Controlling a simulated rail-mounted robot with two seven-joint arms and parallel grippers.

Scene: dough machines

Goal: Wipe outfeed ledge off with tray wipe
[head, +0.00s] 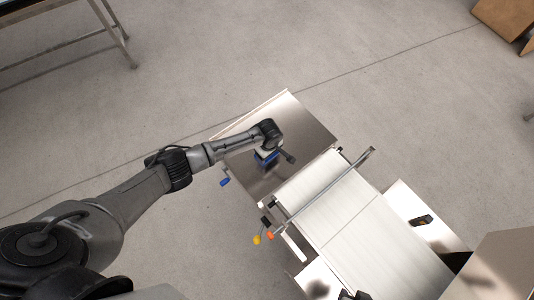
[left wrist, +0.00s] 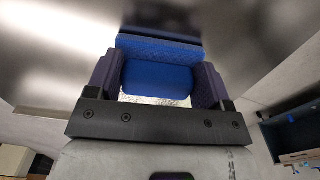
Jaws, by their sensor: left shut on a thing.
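The outfeed ledge (head: 305,117) is a flat steel plate at the end of the machine's white belt, near the middle of the head view. My left gripper (head: 267,158) is over the ledge and is shut on the blue tray wipe. In the left wrist view the tray wipe (left wrist: 158,80) sits between the two dark fingers, with a blue strip beyond it close to the shiny steel surface (left wrist: 60,50). I cannot tell whether the wipe touches the steel. The arm hides part of the ledge.
The white belt (head: 335,205) runs to the lower right, with a metal bar (head: 325,187) across it. A metal table (head: 65,40) stands far left. The floor around the ledge is clear.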

